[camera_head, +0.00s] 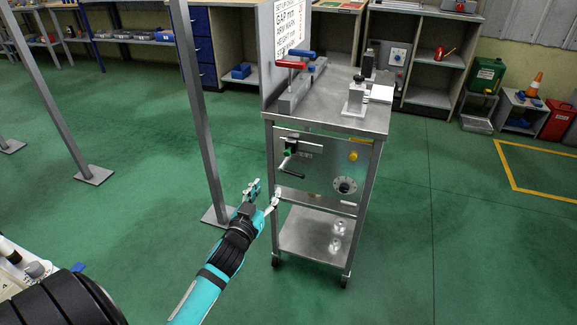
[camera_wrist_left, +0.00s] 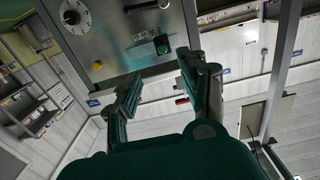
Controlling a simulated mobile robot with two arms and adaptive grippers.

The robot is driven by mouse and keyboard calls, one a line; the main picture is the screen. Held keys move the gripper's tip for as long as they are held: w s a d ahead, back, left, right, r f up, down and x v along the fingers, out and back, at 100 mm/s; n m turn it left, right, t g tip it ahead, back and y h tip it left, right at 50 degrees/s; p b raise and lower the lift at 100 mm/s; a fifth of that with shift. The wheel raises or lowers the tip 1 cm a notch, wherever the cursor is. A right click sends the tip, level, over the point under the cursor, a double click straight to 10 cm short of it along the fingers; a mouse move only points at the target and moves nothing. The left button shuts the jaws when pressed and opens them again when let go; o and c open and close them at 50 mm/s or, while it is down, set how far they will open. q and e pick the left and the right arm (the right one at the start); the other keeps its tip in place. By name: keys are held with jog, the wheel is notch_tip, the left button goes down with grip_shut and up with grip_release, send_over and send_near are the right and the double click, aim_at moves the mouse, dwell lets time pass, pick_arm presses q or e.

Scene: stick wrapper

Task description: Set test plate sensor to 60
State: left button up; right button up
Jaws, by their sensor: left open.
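A steel cart (camera_head: 322,117) carries a front panel (camera_head: 322,190) with a round black-and-white dial (camera_head: 345,185) at its lower right. The dial's numbers are too small to read. A yellow knob (camera_head: 353,156) sits above it, and a green part (camera_head: 290,150) with a dark handle is at the upper left. In the left wrist view the dial (camera_wrist_left: 75,15), the yellow knob (camera_wrist_left: 97,65) and a green button (camera_wrist_left: 161,43) show beyond the fingers. My left gripper (camera_head: 266,188) is open and empty, just left of the cart's panel, apart from the dial. My right gripper is out of view.
A sign board (camera_head: 283,40), a red-handled clamp (camera_head: 291,66) and a metal stand (camera_head: 355,97) are on the cart top. A grey post (camera_head: 200,115) stands left of my left gripper. The lower shelf (camera_head: 310,235) holds small metal parts.

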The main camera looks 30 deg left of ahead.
aim_at(287, 154)
pick_arm(q)
jog(key=x, duration=0.5)
jog(key=b+x, duration=0.1)
jog(key=x, duration=0.5)
jog(key=r+b+x, duration=0.1)
jog(key=x, duration=0.4)
jog(key=shift+w+a+r, duration=0.1)
jog(key=shift+w+a, duration=0.15)
jog(key=shift+w, duration=0.05)
jog(key=shift+w+a, duration=0.1)
jog(key=shift+w, duration=0.3)
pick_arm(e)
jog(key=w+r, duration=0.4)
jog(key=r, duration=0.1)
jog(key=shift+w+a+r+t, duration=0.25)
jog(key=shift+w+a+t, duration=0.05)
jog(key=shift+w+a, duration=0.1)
pick_arm(q)
grip_shut()
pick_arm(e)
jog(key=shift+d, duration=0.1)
